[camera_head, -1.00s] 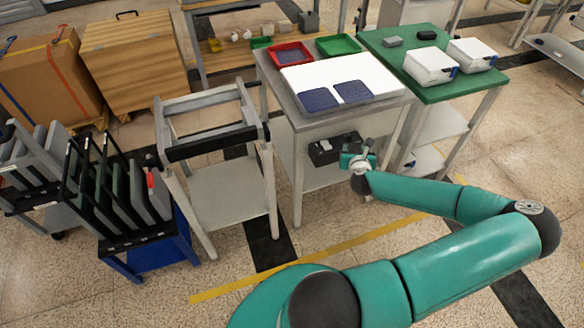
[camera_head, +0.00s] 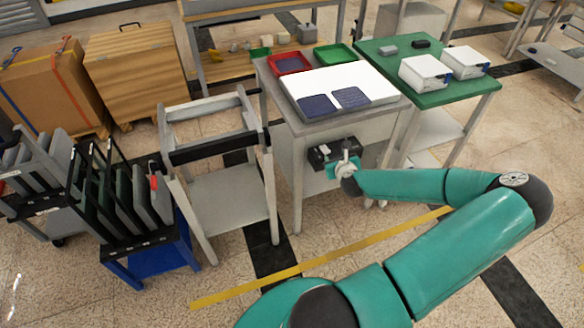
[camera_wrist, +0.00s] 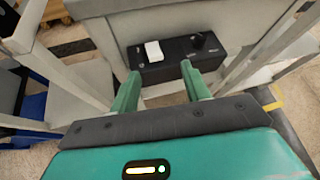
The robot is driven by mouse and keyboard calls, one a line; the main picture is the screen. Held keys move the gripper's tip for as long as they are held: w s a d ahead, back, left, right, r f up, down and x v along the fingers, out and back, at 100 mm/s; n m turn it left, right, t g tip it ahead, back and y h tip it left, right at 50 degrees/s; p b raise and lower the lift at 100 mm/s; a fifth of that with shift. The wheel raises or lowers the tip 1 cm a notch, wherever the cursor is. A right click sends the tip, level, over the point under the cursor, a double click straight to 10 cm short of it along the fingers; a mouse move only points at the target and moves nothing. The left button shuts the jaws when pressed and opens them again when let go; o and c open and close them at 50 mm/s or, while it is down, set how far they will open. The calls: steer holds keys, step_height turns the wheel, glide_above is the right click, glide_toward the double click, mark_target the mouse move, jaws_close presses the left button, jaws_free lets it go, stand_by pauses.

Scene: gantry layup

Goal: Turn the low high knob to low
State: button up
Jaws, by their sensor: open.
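A black control box (camera_head: 322,155) is mounted under the grey table with the white board. My arm's end partly covers it in the head view. The knob's setting and any low or high marks are too small to read. My gripper (camera_wrist: 160,70) is open and empty, its two green fingers pointing at the box. The knob lies ahead of the right finger, apparently not touched. In the head view my gripper (camera_head: 334,168) is just in front of the box.
The grey table (camera_head: 300,122) has legs on both sides of the box. A grey frame stand (camera_head: 215,190) is to the left, and a green-topped table (camera_head: 448,92) is to the right. The floor in front is clear.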

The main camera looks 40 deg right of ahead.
steer(key=w+a+r+n+g+y, duration=0.1)
steer(key=w+a+n+y, duration=0.2)
steer(key=a+n, duration=0.4)
steer(key=w+a+r+n+g+y, duration=0.1)
steer(key=w+a+n+y, duration=0.1)
steer(key=a+n, duration=0.5)
steer(key=shift+w+a+n+y, duration=0.3)
steer(key=shift+w+a+y, duration=0.1)
steer(key=shift+w, duration=0.5)
